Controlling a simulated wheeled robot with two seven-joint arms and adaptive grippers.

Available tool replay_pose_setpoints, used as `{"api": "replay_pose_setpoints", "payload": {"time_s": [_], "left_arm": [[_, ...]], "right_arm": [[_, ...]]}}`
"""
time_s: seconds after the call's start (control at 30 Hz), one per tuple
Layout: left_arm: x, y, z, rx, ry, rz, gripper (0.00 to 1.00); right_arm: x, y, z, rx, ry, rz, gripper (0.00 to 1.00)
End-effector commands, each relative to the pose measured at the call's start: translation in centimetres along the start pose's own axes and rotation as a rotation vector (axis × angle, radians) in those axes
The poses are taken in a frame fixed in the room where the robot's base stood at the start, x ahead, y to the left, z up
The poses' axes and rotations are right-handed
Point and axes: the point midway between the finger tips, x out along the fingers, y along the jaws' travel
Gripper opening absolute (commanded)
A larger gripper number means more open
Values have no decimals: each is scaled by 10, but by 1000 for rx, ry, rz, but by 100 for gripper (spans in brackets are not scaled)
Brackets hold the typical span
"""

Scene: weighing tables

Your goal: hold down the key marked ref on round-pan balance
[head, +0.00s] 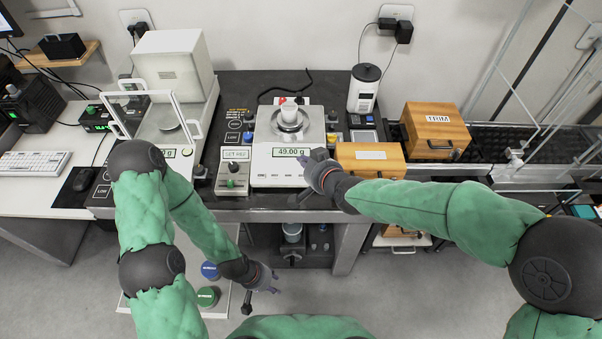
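The round-pan balance (274,166) stands on the dark table in the middle of the head view. Its display reads 49.00 g, and a small white cup-like item (289,111) sits on its round pan. My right gripper (304,172) is at the front right corner of this balance, just right of the display. It hides that corner, and I cannot tell whether it touches a key. The key marked ref cannot be made out. My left gripper (268,286) hangs low in front of the table, apart from the balance. The finger opening of both grippers is unclear.
A small box with a knob (232,178) stands left of the balance. A glass-shielded balance (176,138) is further left. Wooden boxes (434,128) and a white canister (362,90) stand to the right. Blue and green round items (207,297) lie low near my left gripper.

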Motion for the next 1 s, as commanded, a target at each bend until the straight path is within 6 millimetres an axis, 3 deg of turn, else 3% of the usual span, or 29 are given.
{"api": "replay_pose_setpoints", "payload": {"time_s": [0.27, 1.0], "left_arm": [[9, -3, -1, 0, 1, 0, 40], [74, -26, -3, 0, 1, 0, 40]], "right_arm": [[7, 5, 6, 0, -1, 0, 0], [60, 44, 45, 0, 0, 0, 0]]}}
